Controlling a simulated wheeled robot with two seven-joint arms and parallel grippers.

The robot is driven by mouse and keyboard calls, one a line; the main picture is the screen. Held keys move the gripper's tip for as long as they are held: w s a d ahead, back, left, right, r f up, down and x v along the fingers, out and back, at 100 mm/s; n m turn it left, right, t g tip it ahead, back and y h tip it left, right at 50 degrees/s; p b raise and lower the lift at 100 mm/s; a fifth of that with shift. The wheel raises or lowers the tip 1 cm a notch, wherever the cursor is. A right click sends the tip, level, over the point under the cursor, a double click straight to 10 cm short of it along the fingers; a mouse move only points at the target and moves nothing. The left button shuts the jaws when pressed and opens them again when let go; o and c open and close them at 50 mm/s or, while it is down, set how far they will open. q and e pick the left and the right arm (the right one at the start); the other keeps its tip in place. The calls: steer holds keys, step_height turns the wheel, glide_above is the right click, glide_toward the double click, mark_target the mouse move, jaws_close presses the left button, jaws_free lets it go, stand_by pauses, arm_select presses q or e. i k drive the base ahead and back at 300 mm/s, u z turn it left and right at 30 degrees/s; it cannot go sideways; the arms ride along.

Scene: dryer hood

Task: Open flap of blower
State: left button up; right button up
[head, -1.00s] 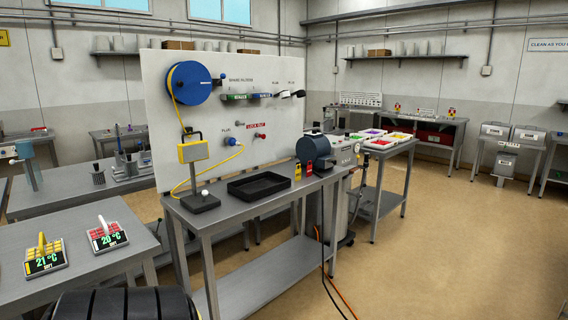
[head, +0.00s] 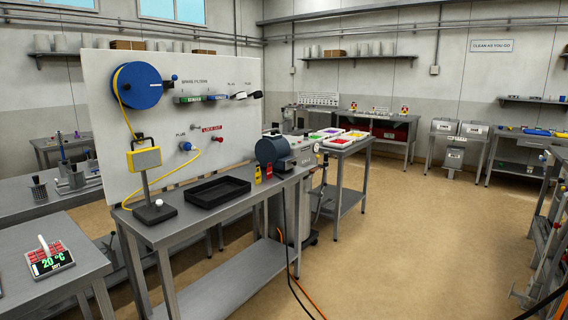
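I cannot clearly make out a blower with a flap. A dark blue rounded machine (head: 270,150) with a grey body stands at the far right end of the near workbench (head: 185,222). It is too small to tell whether it is the blower or has a flap. Neither of my grippers is in view.
A white panel (head: 210,100) with a blue hose reel (head: 140,85) stands behind the bench. A black tray (head: 218,191) and a yellow box on a stand (head: 146,158) are on the bench. The floor (head: 400,240) on the right is largely clear.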

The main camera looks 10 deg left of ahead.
mark_target(289, 163)
steer(key=i, duration=3.85)
steer(key=u, duration=1.25)
